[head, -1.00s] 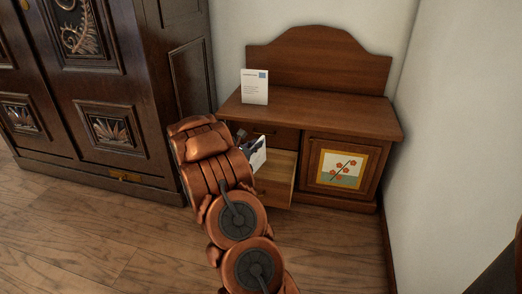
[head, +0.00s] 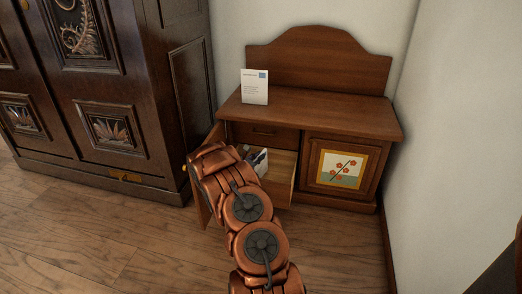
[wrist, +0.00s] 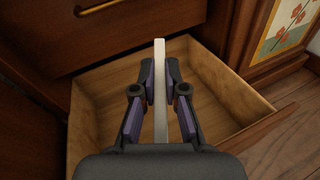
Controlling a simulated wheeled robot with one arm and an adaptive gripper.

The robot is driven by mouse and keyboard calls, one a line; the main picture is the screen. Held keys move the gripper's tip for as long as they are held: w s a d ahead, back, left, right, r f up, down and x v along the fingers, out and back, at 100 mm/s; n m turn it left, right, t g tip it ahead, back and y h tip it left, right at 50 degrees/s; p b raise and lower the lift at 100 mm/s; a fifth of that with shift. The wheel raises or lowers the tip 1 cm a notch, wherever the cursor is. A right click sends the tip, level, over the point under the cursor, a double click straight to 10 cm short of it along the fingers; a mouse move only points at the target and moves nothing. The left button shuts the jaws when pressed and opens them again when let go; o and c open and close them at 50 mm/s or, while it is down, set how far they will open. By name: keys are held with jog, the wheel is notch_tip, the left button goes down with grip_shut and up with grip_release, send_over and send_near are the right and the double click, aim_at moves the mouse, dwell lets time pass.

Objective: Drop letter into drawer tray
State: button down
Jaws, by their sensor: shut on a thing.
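My gripper (wrist: 160,92) is shut on a thin white letter (wrist: 160,62), seen edge-on between the two fingers in the wrist view. The letter is upright above the open wooden drawer tray (wrist: 236,88). The tray looks empty where I can see it; my gripper hides its middle. In the head view, the drawer tray (head: 284,172) sticks out of the left side of the cabinet, and my arm covers part of it. The white of the held letter (head: 261,162) shows there beside the gripper. I cannot tell how far it is above the tray floor.
Another white letter or card (head: 254,87) stands on the cabinet top (head: 320,115). A closed door with a flower picture (head: 338,170) is right of the tray. An open door panel (head: 203,200) is at the left, near a dark armoire (head: 100,90). Floor in front is clear.

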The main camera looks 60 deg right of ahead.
jog(key=shift+w+d+r+y, duration=0.2)
jog(key=shift+d+r, duration=0.05)
jog(key=shift+d, duration=0.2)
jog(key=shift+w+d+r+y, duration=0.2)
jog(key=shift+d, duration=0.25)
jog(key=shift+w+d+y+p, duration=0.2)
jog(key=shift+d+y+p, duration=0.15)
jog(key=shift+p, duration=0.15)
jog(key=shift+w+d+f+n+y+p, duration=0.2)
jog(key=shift+d+p, duration=0.3)
jog(key=shift+p, duration=0.6)
jog(key=shift+w+d+f+n+y+p, duration=0.15)
jog(key=shift+w+d+y+p, duration=0.25)
jog(key=shift+p, duration=0.65)
jog(key=shift+w+d+f+n+y+p, duration=0.15)
jog(key=shift+d+p, duration=0.45)
jog(key=shift+p, duration=0.5)
